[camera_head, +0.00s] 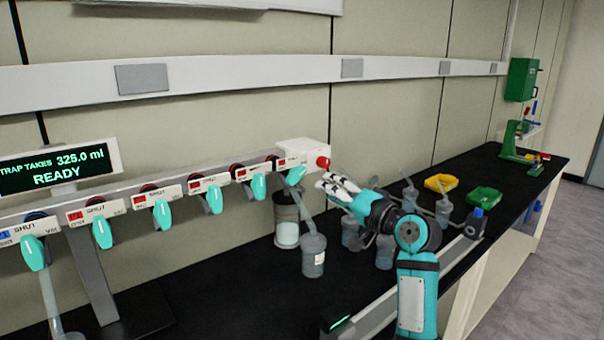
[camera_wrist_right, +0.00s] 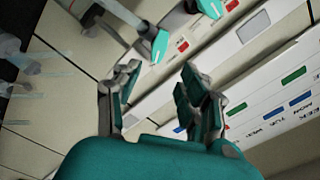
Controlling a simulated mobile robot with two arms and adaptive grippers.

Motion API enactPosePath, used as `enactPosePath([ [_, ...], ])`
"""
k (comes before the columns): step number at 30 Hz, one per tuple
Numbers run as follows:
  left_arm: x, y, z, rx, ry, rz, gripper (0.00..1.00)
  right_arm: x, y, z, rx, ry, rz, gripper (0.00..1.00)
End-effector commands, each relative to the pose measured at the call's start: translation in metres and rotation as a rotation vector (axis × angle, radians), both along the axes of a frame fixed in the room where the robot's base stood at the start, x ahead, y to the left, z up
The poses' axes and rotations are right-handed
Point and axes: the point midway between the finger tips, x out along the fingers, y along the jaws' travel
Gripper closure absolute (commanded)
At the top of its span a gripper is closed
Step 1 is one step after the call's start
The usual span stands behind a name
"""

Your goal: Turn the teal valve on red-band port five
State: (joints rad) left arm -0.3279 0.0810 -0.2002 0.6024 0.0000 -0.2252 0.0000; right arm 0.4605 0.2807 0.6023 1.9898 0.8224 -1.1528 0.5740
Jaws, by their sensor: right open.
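A row of teal valves hangs along the manifold at left in the head view, under labels mostly with red bands; the leftmost label is blue. The port numbers are too small to read. The last valve (camera_head: 295,175) at the right end is fifth among the red-labelled ones; the valve before it (camera_head: 258,186) hangs to its left. My right gripper (camera_head: 332,188) is open, just right of the last valve and apart from it. In the right wrist view a teal valve (camera_wrist_right: 160,46) shows beyond the open fingers (camera_wrist_right: 158,78). My left gripper is not in view.
A flask (camera_head: 313,256) on a slanted tube and a jar (camera_head: 287,220) stand below the manifold's end. Several flasks stand behind my right arm. Yellow (camera_head: 440,182) and green (camera_head: 484,197) trays lie further back. The display (camera_head: 56,166) reads READY.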

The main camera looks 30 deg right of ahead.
Motion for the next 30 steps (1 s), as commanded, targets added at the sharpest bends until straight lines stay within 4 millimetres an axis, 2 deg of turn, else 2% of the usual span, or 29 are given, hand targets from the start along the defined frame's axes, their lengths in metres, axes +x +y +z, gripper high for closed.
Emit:
enactPosePath([
  [2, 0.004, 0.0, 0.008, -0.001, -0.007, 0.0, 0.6, 0.019, 0.002, 0.003, 0.005, 0.001, 0.002, 0.58],
  [9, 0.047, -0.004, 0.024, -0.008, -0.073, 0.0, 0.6, 0.069, 0.005, 0.003, 0.003, 0.001, 0.001, 0.58],
  [12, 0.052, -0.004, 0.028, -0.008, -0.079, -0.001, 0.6, 0.085, 0.007, 0.002, 0.001, 0.001, 0.0, 0.58],
  [15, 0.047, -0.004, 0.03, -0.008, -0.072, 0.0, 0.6, 0.097, 0.008, 0.001, 0.002, 0.002, 0.0, 0.58],
  [22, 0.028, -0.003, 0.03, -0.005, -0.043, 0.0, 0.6, 0.108, 0.008, 0.0, -0.001, 0.001, -0.002, 0.58],
  [28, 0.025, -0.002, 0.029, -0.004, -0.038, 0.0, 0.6, 0.108, 0.008, -0.001, -0.001, 0.001, -0.002, 0.58],
  [30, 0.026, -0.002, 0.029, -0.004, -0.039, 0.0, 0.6, 0.107, 0.008, -0.001, -0.001, 0.001, -0.002, 0.66],
])
